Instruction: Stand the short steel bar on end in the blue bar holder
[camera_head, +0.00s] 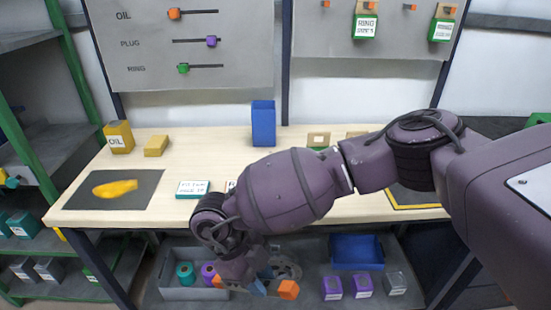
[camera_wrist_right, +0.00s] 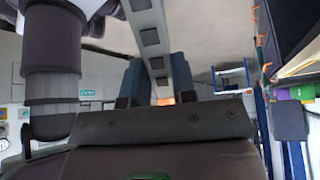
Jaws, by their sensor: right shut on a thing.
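The blue bar holder (camera_head: 263,123) stands upright at the back of the table, left of centre in the head view. My right arm reaches across the table, and its gripper (camera_head: 262,280) hangs low in front of the table's front edge, well below the holder. In the head view the bar is hidden or too small to make out. My left gripper is not in view.
Below, a shelf carries a blue tray (camera_head: 356,251), an orange block (camera_head: 288,289) and purple boxes (camera_head: 332,287). Green-posted shelving stands left.

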